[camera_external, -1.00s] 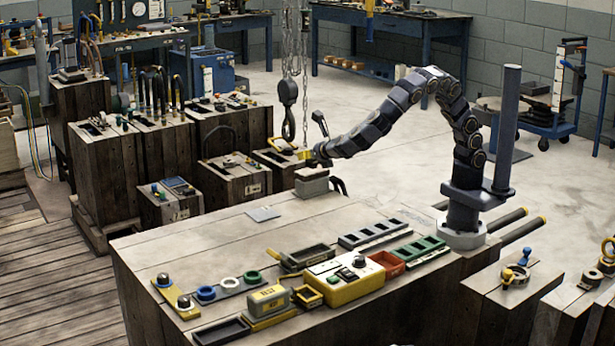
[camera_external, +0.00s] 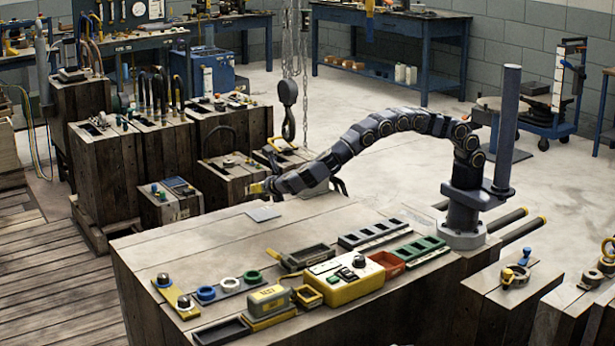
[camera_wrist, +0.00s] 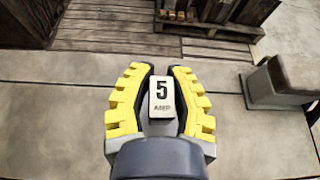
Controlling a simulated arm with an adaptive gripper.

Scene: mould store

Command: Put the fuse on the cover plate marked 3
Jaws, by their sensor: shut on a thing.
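In the wrist view my gripper (camera_wrist: 160,95) has its yellow fingers shut on a small pale block, the fuse (camera_wrist: 162,98), marked "5" with small print that looks like "AMP". In the external view my gripper (camera_external: 258,188) is low over the far left part of the wooden bench; the fuse is too small to make out there. A thin grey plate (camera_external: 263,213) lies flat on the bench just below the gripper in the picture. I cannot read any mark on it, so I cannot tell whether it is the cover plate marked 3.
A grey-green block (camera_wrist: 280,80) stands to the right in the wrist view. A yellow control box (camera_external: 345,277), black trays, rings and a green slotted strip (camera_external: 415,250) fill the bench's near side. A hook (camera_external: 288,92) hangs on chains behind.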

